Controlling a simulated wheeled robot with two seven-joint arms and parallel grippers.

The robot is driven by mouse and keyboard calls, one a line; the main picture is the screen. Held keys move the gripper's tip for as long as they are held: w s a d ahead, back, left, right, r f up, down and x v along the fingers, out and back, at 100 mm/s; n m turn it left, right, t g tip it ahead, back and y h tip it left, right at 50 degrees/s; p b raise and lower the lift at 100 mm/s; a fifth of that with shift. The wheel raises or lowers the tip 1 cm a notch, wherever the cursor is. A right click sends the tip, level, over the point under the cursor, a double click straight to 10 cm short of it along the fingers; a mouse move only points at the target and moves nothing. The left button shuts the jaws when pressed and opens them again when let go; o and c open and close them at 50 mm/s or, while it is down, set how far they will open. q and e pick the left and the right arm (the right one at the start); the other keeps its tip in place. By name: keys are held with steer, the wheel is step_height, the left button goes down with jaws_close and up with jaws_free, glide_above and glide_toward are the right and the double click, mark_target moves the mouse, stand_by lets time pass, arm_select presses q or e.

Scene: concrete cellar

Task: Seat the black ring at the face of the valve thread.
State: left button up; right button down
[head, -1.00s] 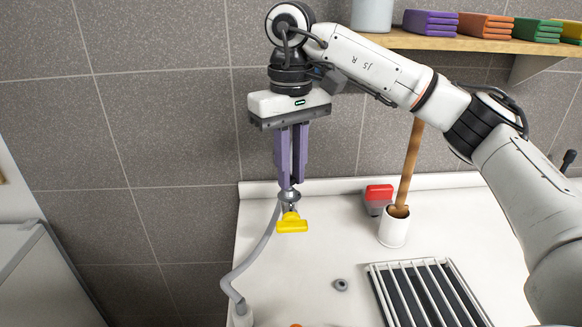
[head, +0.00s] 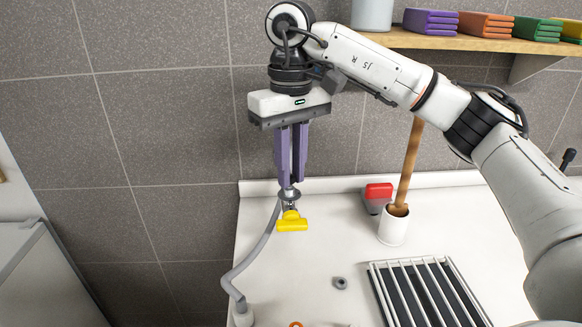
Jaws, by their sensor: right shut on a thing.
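My right gripper (head: 290,186) points straight down with its purple fingers close together. It is shut on a small dark piece at the fingertips, which looks like the black ring and is mostly hidden. Directly below is the valve (head: 292,224) with its yellow handle. A silvery fitting (head: 290,197) stands between the fingertips and the handle. I cannot tell whether the ring touches the thread face. My left gripper is not in view.
A grey hose (head: 251,262) curves up to the valve from the lower left. A small grey ring-shaped part (head: 340,283) lies on the white worktop (head: 310,265). A slatted rack (head: 425,290), white cup (head: 393,226) and red-grey block (head: 377,198) stand to the right.

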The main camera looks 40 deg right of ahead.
steer(key=shift+f, duration=0.75)
stand_by(0.4)
steer(key=shift+s+a+f, duration=0.1)
steer(key=shift+s+f, duration=0.05)
steer(key=shift+f, duration=0.1)
stand_by(1.4)
stand_by(0.6)
steer(key=c, duration=1.7)
jaws_free()
steer(key=shift+o, duration=0.4)
steer(key=shift+r, duration=0.15)
steer(key=shift+r, duration=0.15)
